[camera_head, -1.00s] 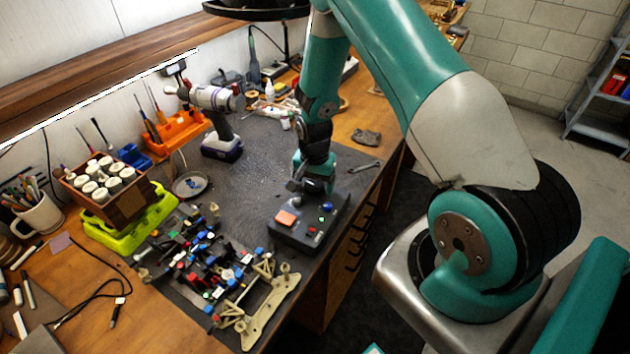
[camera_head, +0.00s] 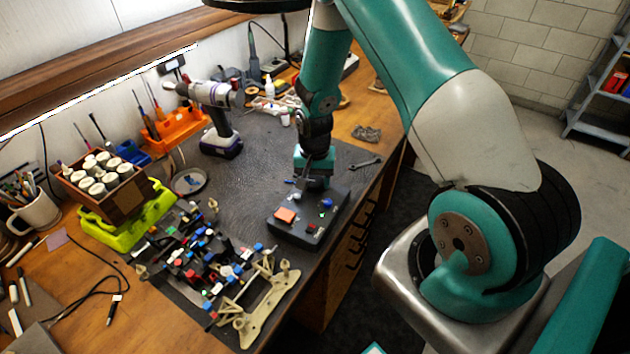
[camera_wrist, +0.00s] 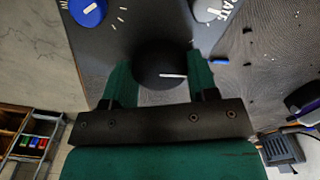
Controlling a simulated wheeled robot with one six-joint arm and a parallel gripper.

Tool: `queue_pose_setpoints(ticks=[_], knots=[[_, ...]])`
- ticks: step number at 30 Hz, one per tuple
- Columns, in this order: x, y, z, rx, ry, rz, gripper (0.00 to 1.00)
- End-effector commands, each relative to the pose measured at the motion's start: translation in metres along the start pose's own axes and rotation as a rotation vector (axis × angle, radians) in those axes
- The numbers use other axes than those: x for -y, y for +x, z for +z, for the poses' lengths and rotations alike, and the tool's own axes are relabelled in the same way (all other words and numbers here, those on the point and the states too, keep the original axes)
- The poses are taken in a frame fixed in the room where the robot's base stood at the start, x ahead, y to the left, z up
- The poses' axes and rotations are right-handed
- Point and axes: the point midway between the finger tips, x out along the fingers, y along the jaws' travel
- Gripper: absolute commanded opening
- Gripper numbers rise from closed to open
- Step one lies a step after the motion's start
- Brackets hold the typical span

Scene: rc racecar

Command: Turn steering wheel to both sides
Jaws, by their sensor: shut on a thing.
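A dark control box (camera_head: 335,228) stands near the right edge of the workbench, with an orange-red button and small knobs on top. My gripper (camera_head: 308,187) points down at the far end of this box. In the wrist view, a round black knob (camera_wrist: 160,60) with a white pointer line sits between the two teal fingers of my gripper (camera_wrist: 160,77), and the gripper is shut on it. A blue knob (camera_wrist: 88,12) and a grey knob (camera_wrist: 208,9) are on the same panel. No other steering wheel is recognisable.
A partly built racecar chassis (camera_head: 262,315) with coloured parts lies left of the box. A cordless drill (camera_head: 219,128), a round dish (camera_head: 189,182) and a green case (camera_head: 125,234) stand farther left. A wrench (camera_head: 366,163) lies right of my gripper.

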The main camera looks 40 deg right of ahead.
Motion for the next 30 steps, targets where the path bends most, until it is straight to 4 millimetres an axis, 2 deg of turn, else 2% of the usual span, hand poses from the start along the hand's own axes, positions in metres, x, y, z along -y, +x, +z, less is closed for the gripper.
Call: queue_pose_setpoints(ticks=[18, 30], knots=[[0.0001, 0.001, 0.0, 0.0, -0.502, 0.0, 0.29], [0.0002, -0.0004, -0.0004, -0.001, -0.637, 0.0, 0.29]])
